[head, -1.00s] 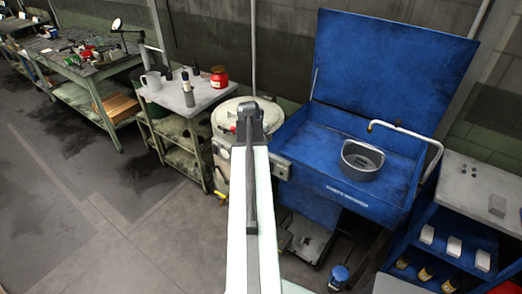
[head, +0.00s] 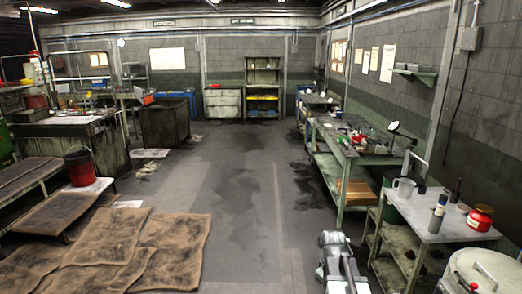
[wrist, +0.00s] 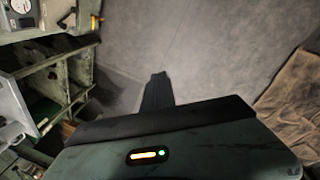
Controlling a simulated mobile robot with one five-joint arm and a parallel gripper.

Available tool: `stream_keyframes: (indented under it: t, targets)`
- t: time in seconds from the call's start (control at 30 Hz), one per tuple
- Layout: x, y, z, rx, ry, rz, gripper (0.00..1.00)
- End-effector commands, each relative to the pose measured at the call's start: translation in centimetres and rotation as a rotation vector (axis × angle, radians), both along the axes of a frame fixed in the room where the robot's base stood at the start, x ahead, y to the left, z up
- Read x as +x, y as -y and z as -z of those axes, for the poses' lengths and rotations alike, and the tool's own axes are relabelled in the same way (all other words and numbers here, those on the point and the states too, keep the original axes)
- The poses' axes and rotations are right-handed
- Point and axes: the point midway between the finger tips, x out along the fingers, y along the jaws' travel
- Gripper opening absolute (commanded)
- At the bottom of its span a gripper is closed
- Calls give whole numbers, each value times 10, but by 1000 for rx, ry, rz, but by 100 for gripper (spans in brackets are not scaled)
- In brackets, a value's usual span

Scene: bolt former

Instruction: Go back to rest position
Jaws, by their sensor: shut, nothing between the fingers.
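In the wrist view my gripper (wrist: 157,90) shows as a dark, narrow shape with its fingers together and nothing between them. It points over bare grey floor. In the head view a part of my arm shows at the bottom, right of centre, close to my body. The fingers cannot be made out there.
A small cart (head: 430,224) with a mug, bottles and a red jar stands at right, before a long workbench (head: 350,150). Brown mats (head: 170,250) lie at left near a red bucket (head: 80,166). The middle aisle is clear.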

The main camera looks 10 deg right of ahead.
Motion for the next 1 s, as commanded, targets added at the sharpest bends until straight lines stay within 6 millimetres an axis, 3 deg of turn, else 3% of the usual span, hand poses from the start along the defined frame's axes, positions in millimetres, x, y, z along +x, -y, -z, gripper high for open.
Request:
stream_keyframes:
  t: [0.03,0.1,0.23,0.33,0.5,1.0]
  targets:
    - [-2,-42,1,21,-6,-17,0]
    - [-8,-91,2,51,-16,-10,0]
    - [-36,-161,4,116,-52,93,0]
    - [-57,-167,5,160,-84,295,0]
    - [-62,-168,5,176,-99,464,0]
    - [-62,-167,5,176,-97,476,0]
